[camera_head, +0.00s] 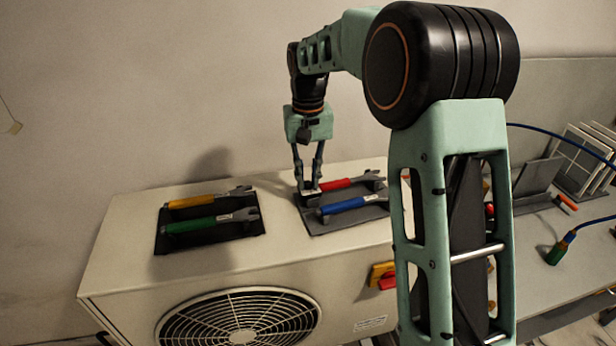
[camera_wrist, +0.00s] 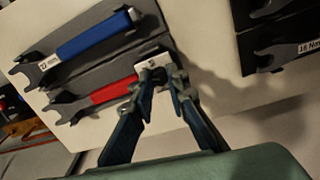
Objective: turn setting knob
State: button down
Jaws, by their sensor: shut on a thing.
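My gripper (camera_head: 308,186) points down at the left end of a red-handled wrench (camera_head: 336,184) on top of the beige fan unit (camera_head: 130,245). In the wrist view its fingers (camera_wrist: 160,80) are shut on the pale handle end of that wrench (camera_wrist: 112,92). The wrench lies flat over a grey mat, beside a blue-handled wrench (camera_head: 345,205), which the wrist view also shows (camera_wrist: 92,40). A yellow and red part (camera_head: 382,274) sits on the unit's front, partly behind my arm; I cannot tell whether it is the setting knob.
A dark mat (camera_head: 160,240) at left holds a yellow-handled wrench (camera_head: 198,201) and a green-handled wrench (camera_head: 190,225). A grey bench (camera_head: 535,270) at right carries a blue cable (camera_head: 590,222), a green-ended tool (camera_head: 556,253) and a rack (camera_head: 580,155). Bare unit top lies between the mats.

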aim_at(308, 183)
jog(key=shift+m, duration=2)
jog(key=c, duration=1.9)
grip_release()
notch_tip(308, 183, up, 12)
jog(key=shift+r, duration=0.1)
